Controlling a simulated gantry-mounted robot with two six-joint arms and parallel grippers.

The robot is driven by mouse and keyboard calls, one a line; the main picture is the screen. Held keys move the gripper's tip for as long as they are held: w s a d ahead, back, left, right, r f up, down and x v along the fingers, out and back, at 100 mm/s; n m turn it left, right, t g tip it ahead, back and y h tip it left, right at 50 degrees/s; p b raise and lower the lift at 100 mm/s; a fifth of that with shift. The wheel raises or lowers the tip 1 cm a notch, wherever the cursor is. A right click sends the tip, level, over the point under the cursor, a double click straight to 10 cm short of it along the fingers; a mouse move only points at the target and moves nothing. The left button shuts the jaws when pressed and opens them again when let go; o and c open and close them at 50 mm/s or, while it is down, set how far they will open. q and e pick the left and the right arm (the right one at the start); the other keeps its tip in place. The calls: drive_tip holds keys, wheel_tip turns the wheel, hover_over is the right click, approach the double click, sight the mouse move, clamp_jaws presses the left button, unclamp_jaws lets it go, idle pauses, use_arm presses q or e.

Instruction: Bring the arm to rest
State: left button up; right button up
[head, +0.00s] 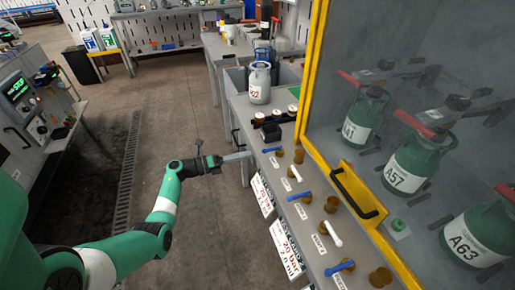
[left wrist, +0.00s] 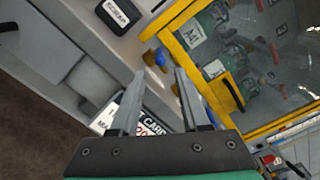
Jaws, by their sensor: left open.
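My left gripper (head: 248,155) is at the end of the green and white arm, beside the left edge of the grey valve bench (head: 311,236). Its fingers point right toward the row of valves. In the left wrist view the two grey fingers (left wrist: 159,74) are spread apart with nothing held between them. A blue valve handle (left wrist: 160,57) shows beyond the fingertips; I cannot tell whether they are close to touching it. My right gripper is in neither view.
A yellow-framed cabinet (head: 315,70) with green cylinders, including A57 (head: 408,170), stands right of the valves. Blue and white valve handles line the bench. A grey-white cylinder (head: 260,84) stands behind. Open floor (head: 185,110) lies left of the bench; a console (head: 32,112) stands far left.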

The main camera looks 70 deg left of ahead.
use_arm(q)
drive_tip(key=s, duration=0.3)
drive_tip(key=shift+a, duration=0.1)
idle(0.3)
